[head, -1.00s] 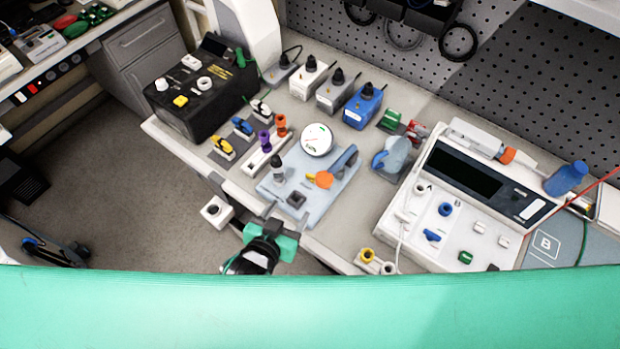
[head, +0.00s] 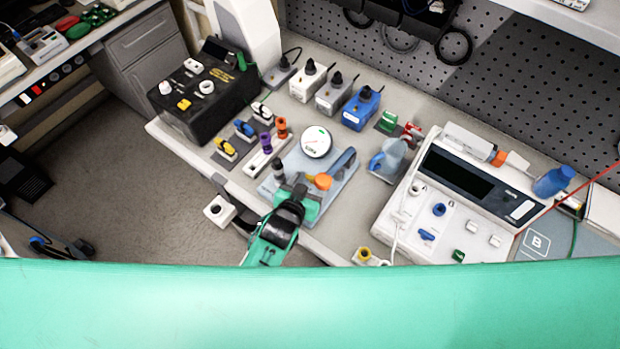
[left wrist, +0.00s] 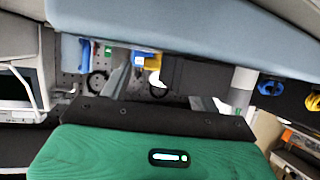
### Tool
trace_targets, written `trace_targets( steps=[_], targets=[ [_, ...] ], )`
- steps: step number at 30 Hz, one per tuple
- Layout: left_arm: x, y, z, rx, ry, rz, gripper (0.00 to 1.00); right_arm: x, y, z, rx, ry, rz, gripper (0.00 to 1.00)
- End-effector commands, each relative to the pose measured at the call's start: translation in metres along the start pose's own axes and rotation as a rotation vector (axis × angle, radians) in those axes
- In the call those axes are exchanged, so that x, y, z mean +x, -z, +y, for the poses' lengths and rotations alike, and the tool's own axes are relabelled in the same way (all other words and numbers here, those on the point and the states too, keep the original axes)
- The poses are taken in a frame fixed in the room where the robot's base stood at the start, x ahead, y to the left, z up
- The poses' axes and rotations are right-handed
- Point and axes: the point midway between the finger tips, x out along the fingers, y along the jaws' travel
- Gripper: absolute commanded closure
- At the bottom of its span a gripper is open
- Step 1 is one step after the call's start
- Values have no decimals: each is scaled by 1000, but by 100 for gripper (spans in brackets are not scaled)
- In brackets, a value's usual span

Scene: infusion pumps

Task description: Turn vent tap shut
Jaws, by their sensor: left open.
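A pale blue plate (head: 333,205) on the bench carries a round white gauge (head: 316,141), a blue lever (head: 344,159), a dark-topped post (head: 279,172) and an orange knob (head: 323,181), which looks like the tap. My left gripper (head: 300,188) is open over the plate's front part, just left of the orange knob. Whether it touches the knob cannot be told. The gripper hides the small dark block at the plate's front. In the left wrist view, a pale blue surface (left wrist: 190,35) fills the top, and the knob cannot be made out clearly. My right gripper is not in view.
A black box (head: 205,88) and several small coloured valves stand to the left. A white pump console (head: 470,195) stands to the right, with a light blue jug-like part (head: 392,156) between. Small boxes, one blue (head: 361,107), line the back. A pegboard closes off the rear.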

Motion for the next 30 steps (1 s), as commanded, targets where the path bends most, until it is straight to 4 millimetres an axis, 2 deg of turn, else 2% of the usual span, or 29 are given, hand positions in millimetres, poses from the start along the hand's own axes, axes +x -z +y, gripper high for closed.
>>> trace_targets(
  steps=[4,13,14,18,21,30],
  targets=[
    [8,1,0,0,0,1,38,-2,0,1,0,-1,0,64],
    [10,0,0,0,0,1,38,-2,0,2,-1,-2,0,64],
    [10,0,0,0,0,1,40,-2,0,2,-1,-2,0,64],
    [9,0,0,0,0,0,68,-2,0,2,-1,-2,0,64],
    [9,0,0,0,0,0,83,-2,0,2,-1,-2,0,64],
    [10,4,0,28,-55,5,83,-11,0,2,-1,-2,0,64]
  ],
)
